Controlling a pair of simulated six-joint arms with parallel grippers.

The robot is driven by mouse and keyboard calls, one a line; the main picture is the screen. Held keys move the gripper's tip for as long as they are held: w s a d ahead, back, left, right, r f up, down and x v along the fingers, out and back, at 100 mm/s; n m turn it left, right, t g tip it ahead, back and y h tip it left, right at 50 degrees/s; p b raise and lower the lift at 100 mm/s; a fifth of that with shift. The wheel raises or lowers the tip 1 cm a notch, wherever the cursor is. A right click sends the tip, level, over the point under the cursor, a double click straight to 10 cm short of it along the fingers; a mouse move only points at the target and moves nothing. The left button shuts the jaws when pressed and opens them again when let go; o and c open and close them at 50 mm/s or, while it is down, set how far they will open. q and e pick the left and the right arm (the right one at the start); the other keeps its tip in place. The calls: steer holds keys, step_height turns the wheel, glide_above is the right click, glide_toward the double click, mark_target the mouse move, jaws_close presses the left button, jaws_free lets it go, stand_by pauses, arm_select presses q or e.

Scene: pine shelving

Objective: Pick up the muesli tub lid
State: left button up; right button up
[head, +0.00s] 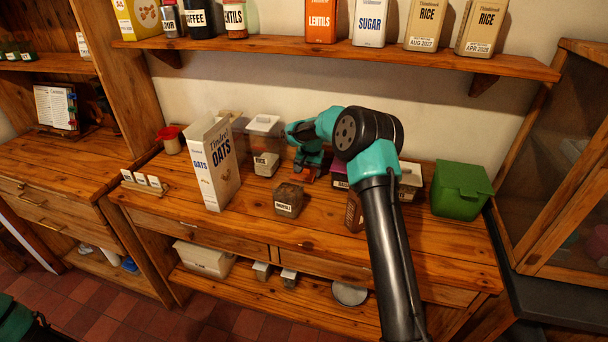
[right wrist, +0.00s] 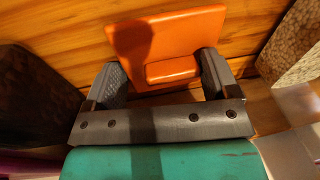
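The orange lid (right wrist: 187,38) is a square plate with a raised block handle (right wrist: 172,71), lying on the wooden counter in the right wrist view. A small orange-red part of the lid (head: 309,176) shows in the head view under my right gripper (head: 308,165). In the right wrist view the fingers of the right gripper (right wrist: 162,72) are apart on either side of the handle, with a clear gap at the left and a narrower one at the right. A small brown-filled tub (head: 289,200) with a white label stands nearby. My left gripper is out of view.
The oats box (head: 214,165) stands left of the tub. A grey-lidded tub (head: 266,164) is behind it, and a green bin (head: 461,190) is at the right. The upper shelf (head: 330,48) overhangs the counter. My right forearm hides part of the counter.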

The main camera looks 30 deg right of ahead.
mark_target(307, 169)
steer(key=c, duration=0.3)
steer(key=shift+r, duration=0.15)
steer(key=shift+c, duration=0.2)
step_height(307, 169, up, 10)
steer(key=shift+f, duration=0.15)
steer(key=shift+a, duration=0.1)
stand_by(0.5)
